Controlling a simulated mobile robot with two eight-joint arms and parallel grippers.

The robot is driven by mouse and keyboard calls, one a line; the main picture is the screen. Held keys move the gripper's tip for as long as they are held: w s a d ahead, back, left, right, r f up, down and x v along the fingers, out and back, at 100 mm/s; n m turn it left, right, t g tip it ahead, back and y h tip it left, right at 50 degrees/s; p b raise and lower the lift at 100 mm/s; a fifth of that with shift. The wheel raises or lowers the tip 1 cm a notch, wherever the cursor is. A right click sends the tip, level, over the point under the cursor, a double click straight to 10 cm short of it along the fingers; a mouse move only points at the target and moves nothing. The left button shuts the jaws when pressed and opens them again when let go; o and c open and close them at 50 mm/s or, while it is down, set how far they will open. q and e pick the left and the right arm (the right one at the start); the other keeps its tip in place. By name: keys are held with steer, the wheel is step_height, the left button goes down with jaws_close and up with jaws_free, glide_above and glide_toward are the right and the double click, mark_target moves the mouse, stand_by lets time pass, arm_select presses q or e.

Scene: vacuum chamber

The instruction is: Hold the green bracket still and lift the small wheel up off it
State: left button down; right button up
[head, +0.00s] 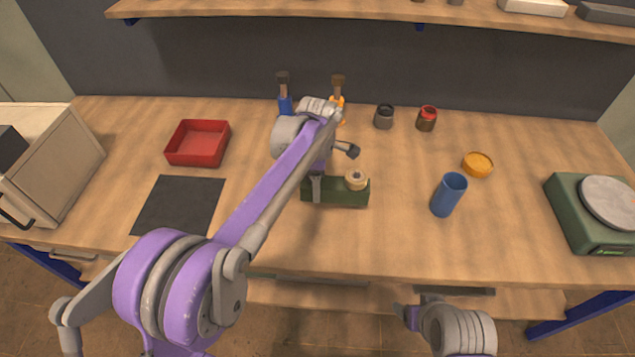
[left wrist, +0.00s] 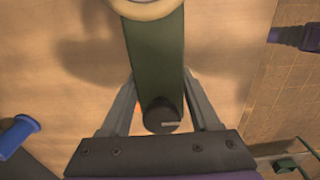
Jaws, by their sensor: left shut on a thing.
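The green bracket (head: 340,195) lies on the workbench in front of my left arm. The small cream wheel (head: 355,180) sits on its right end; its rim also shows at the top of the left wrist view (left wrist: 146,10). My left gripper (head: 317,188) is shut on the bracket's left end, with one finger on each side of the green body (left wrist: 155,60) in the left wrist view. A dark round knob (left wrist: 160,115) sits between the fingers. My right gripper (head: 408,316) is low at the bench's front edge, away from the bracket; its jaws are unclear.
A red tray (head: 198,143) and black mat (head: 178,206) are left. A green scale (head: 590,215) stands far right. Bench between bracket and front edge is clear.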

arm_select(q)
steer(key=shift+f+b, duration=1.2)
steer(key=shift+f, duration=1.05)
steer(key=shift+f, duration=0.4)
steer(key=shift+c, duration=0.6)
jaws_free()
steer(key=shift+c, duration=0.3)
steer(key=c, duration=1.3)
